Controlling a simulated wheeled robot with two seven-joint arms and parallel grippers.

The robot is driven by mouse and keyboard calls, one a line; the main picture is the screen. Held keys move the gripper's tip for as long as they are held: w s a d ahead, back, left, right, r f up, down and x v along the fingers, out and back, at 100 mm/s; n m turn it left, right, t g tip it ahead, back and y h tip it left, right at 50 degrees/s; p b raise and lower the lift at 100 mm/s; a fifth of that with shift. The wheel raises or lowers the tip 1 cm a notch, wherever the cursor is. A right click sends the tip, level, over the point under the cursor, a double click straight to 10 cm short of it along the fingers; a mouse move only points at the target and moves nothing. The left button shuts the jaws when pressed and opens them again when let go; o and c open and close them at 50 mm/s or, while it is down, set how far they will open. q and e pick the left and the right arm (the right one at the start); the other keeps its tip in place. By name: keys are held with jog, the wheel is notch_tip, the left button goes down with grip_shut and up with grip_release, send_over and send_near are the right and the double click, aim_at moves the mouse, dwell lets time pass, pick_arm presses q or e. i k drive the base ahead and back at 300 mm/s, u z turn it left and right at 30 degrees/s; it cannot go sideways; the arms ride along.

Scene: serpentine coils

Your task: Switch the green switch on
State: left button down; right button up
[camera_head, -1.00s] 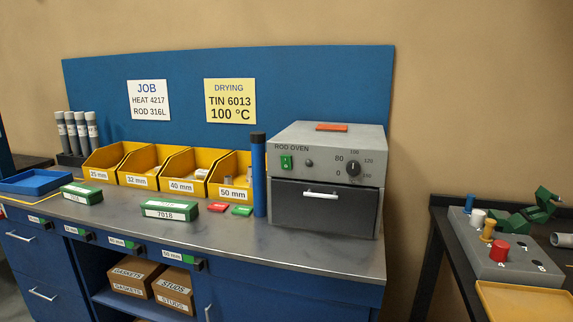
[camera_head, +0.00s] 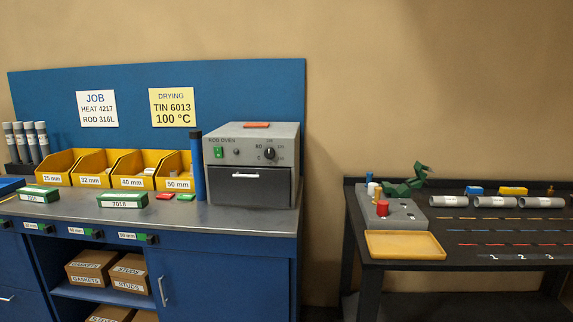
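The green switch (camera_head: 219,152) is a small green rocker at the upper left of the front panel of the grey rod oven (camera_head: 252,141). Its rocker position is too small to read. The oven stands at the right end of the workbench, its dark door (camera_head: 247,187) shut. A small round lamp or button and a black dial (camera_head: 269,153) sit to the right of the switch. Neither of my grippers is in view.
A tall blue tube (camera_head: 197,168) stands just left of the oven. Yellow bins (camera_head: 131,170) and green boxes (camera_head: 122,200) line the bench (camera_head: 252,222). A gap separates it from a black table (camera_head: 470,256) at right, with a yellow tray (camera_head: 404,245) and pipes.

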aim_at(218, 153)
jog(key=z, duration=0.2)
jog(key=k, duration=0.45)
jog(key=u, duration=0.55)
jog(key=i, duration=1.7)
jog(key=z, duration=1.15)
jog(key=i, duration=0.2)
jog(key=u, duration=0.05)
